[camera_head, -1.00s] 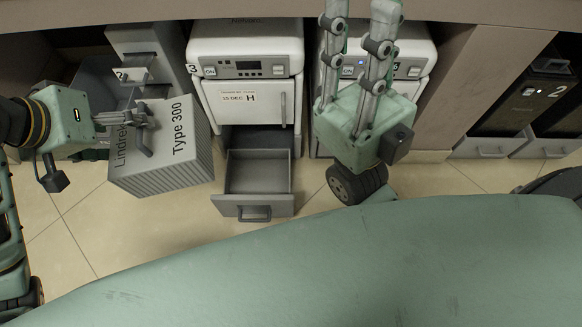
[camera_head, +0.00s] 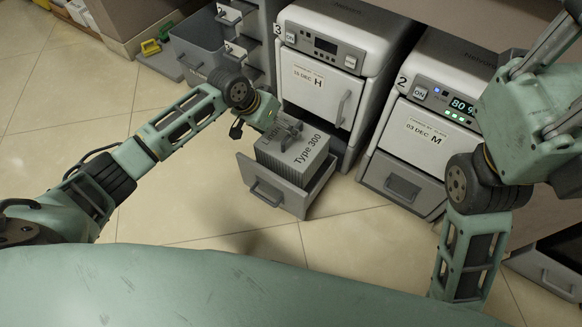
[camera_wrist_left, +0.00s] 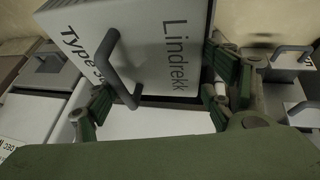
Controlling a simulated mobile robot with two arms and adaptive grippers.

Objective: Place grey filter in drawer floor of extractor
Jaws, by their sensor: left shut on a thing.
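The grey filter (camera_head: 292,160), a ribbed box marked "Type 300", stands inside the open drawer (camera_head: 268,192) of the extractor marked 3 (camera_head: 316,80). Its lower part is hidden behind the drawer's front wall, so I cannot tell whether it touches the floor. My left gripper (camera_head: 286,128) is shut on the handle at its top. In the left wrist view the filter (camera_wrist_left: 180,40) and its handle (camera_wrist_left: 121,75) show close up by the gripper fingers (camera_wrist_left: 160,95). My right gripper (camera_head: 560,85) is at the right edge, its fingertips cut off.
A second extractor (camera_head: 418,128) marked 2, with its drawer shut, stands to the right. An open grey bin (camera_head: 200,50) and a shelf unit stand at the upper left. The tiled floor (camera_head: 225,195) around the drawer's front is clear.

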